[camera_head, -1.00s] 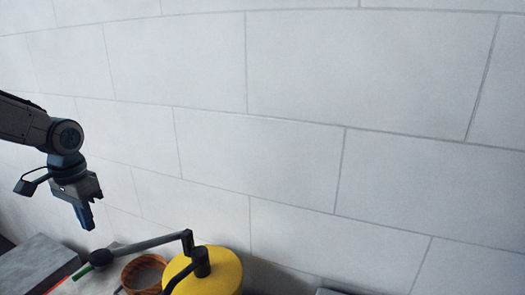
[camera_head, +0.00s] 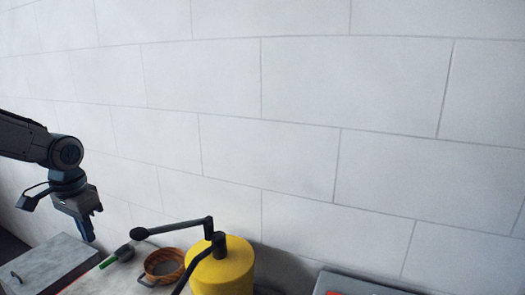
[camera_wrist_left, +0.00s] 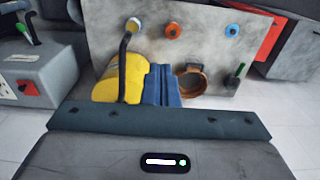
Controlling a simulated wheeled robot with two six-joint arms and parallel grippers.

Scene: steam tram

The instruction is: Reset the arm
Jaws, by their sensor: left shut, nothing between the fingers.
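My left gripper (camera_head: 90,238) hangs at the left of the head view, fingers pointing down, with the wall behind it. In the left wrist view its blue fingers (camera_wrist_left: 162,86) are together with nothing between them. In that view a yellow drum (camera_wrist_left: 120,78) with a dark crank handle shows left of the fingers, and a brown-orange ring-shaped holder (camera_wrist_left: 191,80) shows to their right. My right gripper is in neither view.
The drum (camera_head: 226,266) with its crank (camera_head: 180,228), the holder (camera_head: 164,266) and a green-handled tool (camera_head: 117,255) are on a grey surface along the wall. A grey box (camera_head: 45,265) is at far left. A grey unit (camera_wrist_left: 42,75) with red parts shows in the wrist view.

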